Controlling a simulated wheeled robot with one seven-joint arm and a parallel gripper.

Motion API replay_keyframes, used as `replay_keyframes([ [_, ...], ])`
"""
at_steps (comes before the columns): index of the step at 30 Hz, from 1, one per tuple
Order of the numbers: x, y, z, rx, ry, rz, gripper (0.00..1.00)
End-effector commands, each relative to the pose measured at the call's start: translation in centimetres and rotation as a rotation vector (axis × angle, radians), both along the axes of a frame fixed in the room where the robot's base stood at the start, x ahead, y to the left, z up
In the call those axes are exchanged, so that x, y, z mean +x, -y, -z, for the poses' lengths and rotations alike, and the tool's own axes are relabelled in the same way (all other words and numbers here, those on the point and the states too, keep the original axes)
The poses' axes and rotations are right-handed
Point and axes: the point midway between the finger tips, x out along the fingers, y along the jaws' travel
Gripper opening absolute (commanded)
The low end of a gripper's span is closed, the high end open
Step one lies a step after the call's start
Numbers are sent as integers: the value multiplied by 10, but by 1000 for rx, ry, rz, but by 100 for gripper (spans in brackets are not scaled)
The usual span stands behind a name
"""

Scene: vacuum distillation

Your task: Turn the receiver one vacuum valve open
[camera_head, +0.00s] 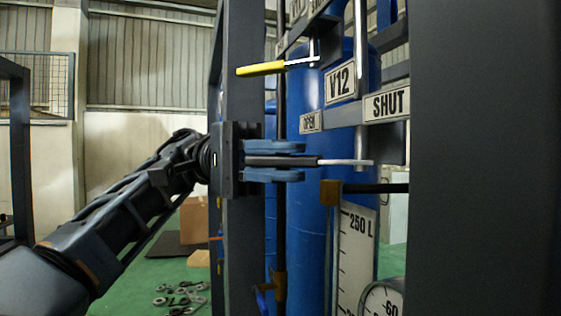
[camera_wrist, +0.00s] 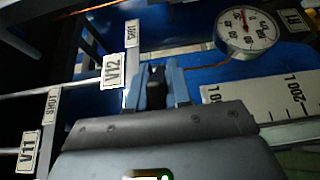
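A valve lever with a dark grip (camera_head: 281,161) and a pale metal shank (camera_head: 345,162) lies about level below the V12 plate (camera_head: 340,83) and the SHUT plate (camera_head: 387,104). My gripper (camera_head: 276,161) has one blue finger above the grip and one below, closed on it with hardly any gap. In the wrist view the dark grip (camera_wrist: 156,88) lies between the blue fingers. An OPEN plate (camera_head: 311,122) is just above the lever. The lever's pivot is partly hidden. No label naming receiver one is readable.
A yellow-handled lever (camera_head: 261,68) sits above my gripper. A dark upright post (camera_head: 243,235) stands right behind it, and a wide dark post (camera_head: 480,200) blocks the right. Blue tanks (camera_head: 307,230), a level scale (camera_head: 354,245) and a pressure gauge (camera_head: 382,299) are close below.

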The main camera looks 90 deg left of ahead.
Motion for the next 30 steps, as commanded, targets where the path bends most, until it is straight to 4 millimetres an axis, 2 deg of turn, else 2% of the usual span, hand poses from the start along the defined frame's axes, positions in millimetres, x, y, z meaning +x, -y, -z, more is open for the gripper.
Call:
replay_keyframes([
  [1, 1, 0, 1, -2, -1, 0, 23],
  [6, 1, 0, 1, -1, -1, 0, 39],
  [20, 1, 0, -3, 1, 1, 1, 39],
  [23, 1, 0, -11, 2, 0, 1, 39],
  [27, 1, 0, -32, 2, 0, 1, 39],
  [28, 1, 0, -38, 3, 1, 1, 43],
  [29, 1, 0, -44, 4, 2, 0, 51],
  [30, 3, 4, -44, 4, 5, 2, 64],
])
